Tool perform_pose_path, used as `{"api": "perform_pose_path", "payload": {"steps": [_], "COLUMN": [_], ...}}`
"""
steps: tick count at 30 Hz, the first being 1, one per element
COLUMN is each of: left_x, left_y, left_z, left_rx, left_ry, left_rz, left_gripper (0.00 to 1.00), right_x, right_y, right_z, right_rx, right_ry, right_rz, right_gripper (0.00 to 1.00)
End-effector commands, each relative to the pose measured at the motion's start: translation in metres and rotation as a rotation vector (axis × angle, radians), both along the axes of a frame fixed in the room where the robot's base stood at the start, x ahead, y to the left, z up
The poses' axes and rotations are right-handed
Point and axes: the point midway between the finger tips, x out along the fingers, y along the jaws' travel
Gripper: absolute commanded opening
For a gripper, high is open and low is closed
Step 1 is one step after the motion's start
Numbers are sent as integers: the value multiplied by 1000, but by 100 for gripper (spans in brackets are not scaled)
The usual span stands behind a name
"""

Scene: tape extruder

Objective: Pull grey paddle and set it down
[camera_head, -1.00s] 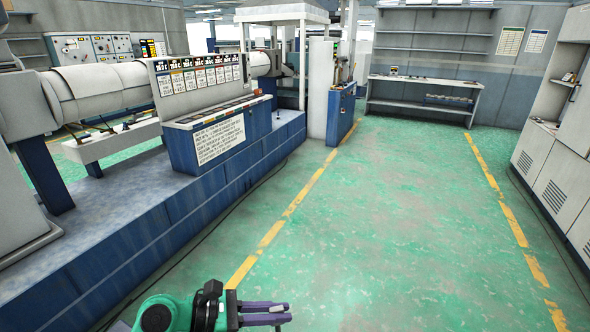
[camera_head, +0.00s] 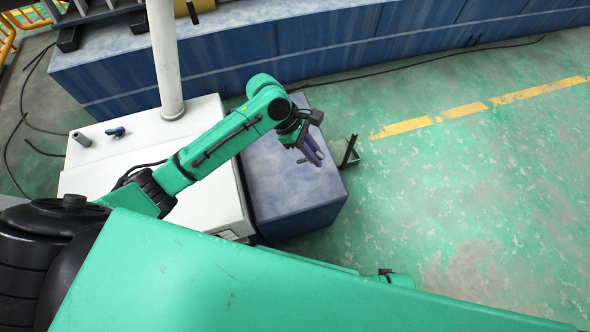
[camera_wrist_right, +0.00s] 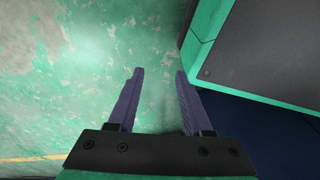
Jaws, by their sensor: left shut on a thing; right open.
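My left gripper (camera_head: 315,156) is over the blue box at the middle of the head view. Its purple fingers point down and to the right, and they are shut on what seems to be the grey paddle. The paddle is mostly hidden by the fingers, and its shape cannot be made out. My right gripper (camera_wrist_right: 160,73) is open in the right wrist view, with nothing between its purple fingers and green floor beyond them.
The blue box (camera_head: 290,195) adjoins a white cabinet (camera_head: 215,185) bearing a white post (camera_head: 164,55). A small dark-framed object (camera_head: 346,151) is right of the blue box. A long blue machine base (camera_head: 330,50) runs behind. Green floor (camera_head: 480,190) at right is clear.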

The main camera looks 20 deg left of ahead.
Motion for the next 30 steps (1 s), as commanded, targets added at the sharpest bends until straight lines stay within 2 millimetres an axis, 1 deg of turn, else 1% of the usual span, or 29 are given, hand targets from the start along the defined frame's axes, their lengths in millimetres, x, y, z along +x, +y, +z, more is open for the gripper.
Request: {"api": "perform_pose_path", "payload": {"steps": [1,3,6,9,13,17,21,30], "left_x": [4,7,11,13,12,12,12,12], "left_y": [10,26,46,56,57,57,57,57], "left_z": [-39,-68,-93,-102,-104,-110,-116,-128], "left_rx": [53,113,168,190,191,190,190,190], "left_ry": [-8,-17,-28,-34,-33,-34,-34,-34], "left_rz": [-31,-70,-102,-116,-119,-118,-118,-117], "left_gripper": [0,0,0,0,0,0,0,0], "right_x": [6,13,19,22,27,37,50,70], "right_y": [1,3,4,5,7,10,15,23], "right_z": [-20,-25,-28,-27,-22,-15,-3,27], "right_rx": [1,3,4,4,5,10,16,29], "right_ry": [-3,-5,-4,-4,-6,-10,-15,-21], "right_rz": [-3,-7,-10,-12,-12,-13,-14,-15], "right_gripper": [50,50,50,50,50,50,50,50]}}
